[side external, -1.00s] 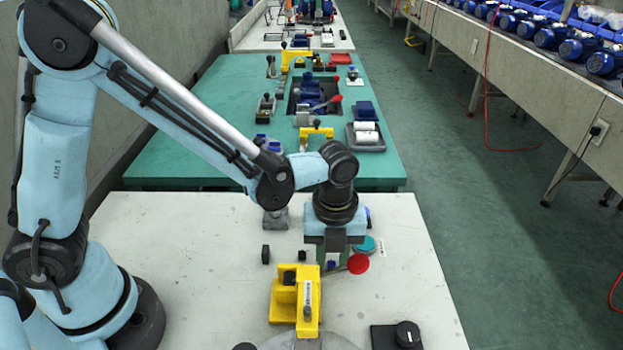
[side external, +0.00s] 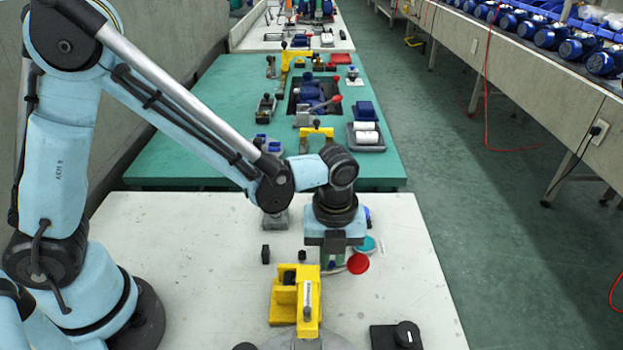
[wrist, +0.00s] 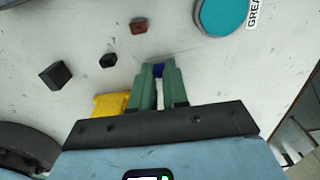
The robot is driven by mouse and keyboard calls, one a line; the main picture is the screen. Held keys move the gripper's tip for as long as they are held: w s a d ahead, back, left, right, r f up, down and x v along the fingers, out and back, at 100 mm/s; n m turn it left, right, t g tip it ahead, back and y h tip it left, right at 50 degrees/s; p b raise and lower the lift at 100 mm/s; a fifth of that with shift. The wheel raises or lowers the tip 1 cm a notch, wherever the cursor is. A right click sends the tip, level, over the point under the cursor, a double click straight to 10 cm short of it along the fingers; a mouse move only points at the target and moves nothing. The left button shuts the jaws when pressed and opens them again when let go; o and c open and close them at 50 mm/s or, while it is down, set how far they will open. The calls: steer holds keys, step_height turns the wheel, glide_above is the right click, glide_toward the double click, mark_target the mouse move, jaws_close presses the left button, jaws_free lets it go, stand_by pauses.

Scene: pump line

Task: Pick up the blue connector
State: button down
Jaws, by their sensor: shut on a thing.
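My gripper (side external: 333,264) points down over the white table, just behind the yellow fixture (side external: 296,297). In the wrist view its two green fingers (wrist: 158,72) are close together. The blue connector (wrist: 158,69) shows as a small blue patch between the fingertips, and the gripper is shut on it. The fingers hide most of the connector. In the side view only a tiny blue spot of it (side external: 332,265) shows at the fingertips. I cannot tell whether it touches the table.
A red-knobbed lever (side external: 358,263) and a teal grease tin (side external: 366,245) are close to the right of my gripper. Small black blocks (side external: 266,254) lie to the left. A reddish block (wrist: 138,26) lies beyond the fingers. A black knob box (side external: 397,336) sits at front right.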

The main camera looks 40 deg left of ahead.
mark_target(331, 262)
steer(key=shift+r, duration=0.65)
stand_by(0.6)
steer(key=shift+r, duration=2.25)
